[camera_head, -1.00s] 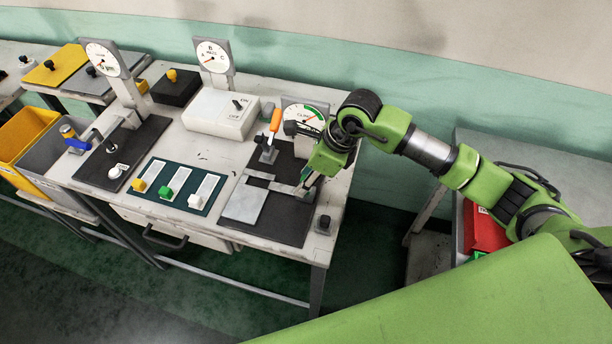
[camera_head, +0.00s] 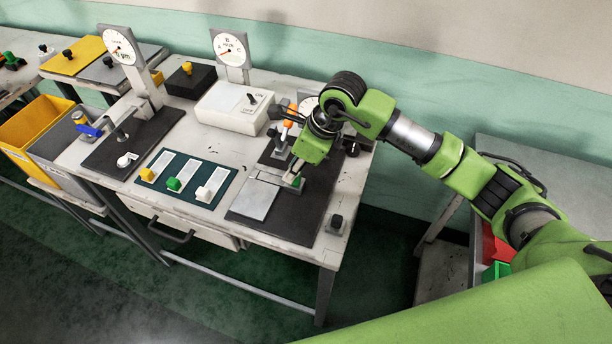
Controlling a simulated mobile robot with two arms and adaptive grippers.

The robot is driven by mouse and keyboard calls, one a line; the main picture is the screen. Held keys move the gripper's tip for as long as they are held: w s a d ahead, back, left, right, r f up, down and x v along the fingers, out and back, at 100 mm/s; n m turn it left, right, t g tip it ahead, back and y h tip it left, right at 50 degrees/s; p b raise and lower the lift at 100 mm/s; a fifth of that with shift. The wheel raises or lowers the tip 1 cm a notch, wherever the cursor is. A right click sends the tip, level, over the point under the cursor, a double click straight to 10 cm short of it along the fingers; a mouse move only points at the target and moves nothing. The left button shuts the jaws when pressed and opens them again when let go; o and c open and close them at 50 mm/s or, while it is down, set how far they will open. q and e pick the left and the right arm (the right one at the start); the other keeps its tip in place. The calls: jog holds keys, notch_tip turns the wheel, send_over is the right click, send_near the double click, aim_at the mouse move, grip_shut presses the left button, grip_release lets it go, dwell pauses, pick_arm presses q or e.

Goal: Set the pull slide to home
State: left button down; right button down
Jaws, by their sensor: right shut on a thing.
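My right gripper (camera_head: 294,181) reaches down over the dark base plate (camera_head: 305,212) at the right end of the bench. It is shut at the right end of a flat metal slide (camera_head: 268,178), which I take to be the pull slide. The part it grips is mostly hidden by the fingers. The slide lies behind a light grey plate (camera_head: 253,200) on the same base. A lever with an orange handle (camera_head: 289,122) stands behind, partly covered by the gripper. My left gripper is not in view.
A dial (camera_head: 308,104) behind the gripper is partly covered by my arm. A green panel (camera_head: 206,168) with yellow, green and white sliders lies to the left. A white ON/OFF box (camera_head: 228,107) stands behind it.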

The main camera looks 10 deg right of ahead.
jog(key=shift+a+r, duration=0.1)
jog(key=c, duration=2.3)
grip_release()
jog(key=shift+w, duration=0.1)
jog(key=o, duration=0.4)
jog(key=shift+a, duration=0.15)
jog(key=v, duration=1.2)
jog(key=shift+w, duration=0.15)
